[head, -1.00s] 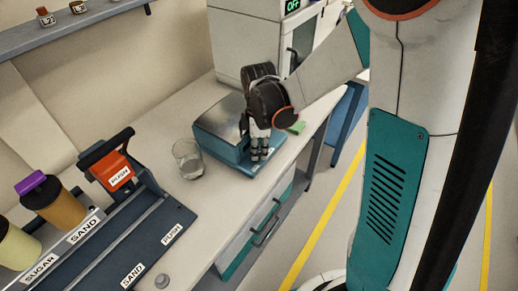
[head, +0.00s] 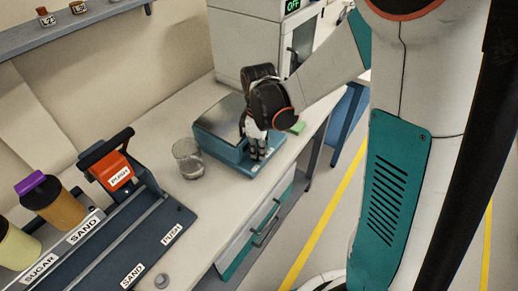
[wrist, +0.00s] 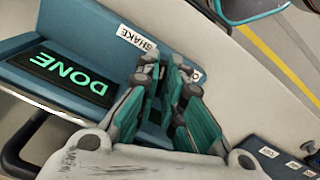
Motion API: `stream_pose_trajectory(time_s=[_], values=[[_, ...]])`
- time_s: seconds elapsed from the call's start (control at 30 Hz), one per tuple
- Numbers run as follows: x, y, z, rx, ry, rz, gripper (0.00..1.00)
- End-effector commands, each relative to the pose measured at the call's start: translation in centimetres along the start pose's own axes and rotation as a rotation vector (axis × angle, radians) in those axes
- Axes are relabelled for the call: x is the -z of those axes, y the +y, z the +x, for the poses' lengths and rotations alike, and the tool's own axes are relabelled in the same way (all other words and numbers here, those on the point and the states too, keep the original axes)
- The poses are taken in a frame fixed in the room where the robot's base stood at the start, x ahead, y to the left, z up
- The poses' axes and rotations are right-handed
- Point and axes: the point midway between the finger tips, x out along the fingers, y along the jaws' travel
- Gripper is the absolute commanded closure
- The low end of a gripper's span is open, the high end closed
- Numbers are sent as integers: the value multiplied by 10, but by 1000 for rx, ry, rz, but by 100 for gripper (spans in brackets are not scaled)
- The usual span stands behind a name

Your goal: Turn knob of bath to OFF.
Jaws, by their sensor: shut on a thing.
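The bath (head: 222,126) is a teal box with a grey metal top, on the bench. Its front panel shows in the wrist view with a dark display (wrist: 68,80) reading DONE in green, tilted in the picture. A white label (wrist: 136,40) on it reads SHAKE. My gripper (head: 258,150) reaches down at the front of the bath. In the wrist view my gripper (wrist: 172,70) has its fingers at the panel beside the SHAKE label, shut on what seems to be the knob. The knob is hidden between the fingers, so its setting cannot be read.
A glass beaker (head: 188,158) stands close to the left of the bath. A dispenser rack (head: 120,240) with SAND and SUGAR labels fills the front left. A white cabinet (head: 262,45) with a green display stands behind. A small green item (head: 297,128) lies right of the bath.

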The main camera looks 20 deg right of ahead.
Motion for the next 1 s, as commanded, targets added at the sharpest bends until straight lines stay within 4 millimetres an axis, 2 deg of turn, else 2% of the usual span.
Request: stream_pose_trajectory(time_s=[0.7, 1.0], values=[[2, -5, 0, 0, 0, 676, 100], [3, -6, 0, 0, 1, 901, 100]])
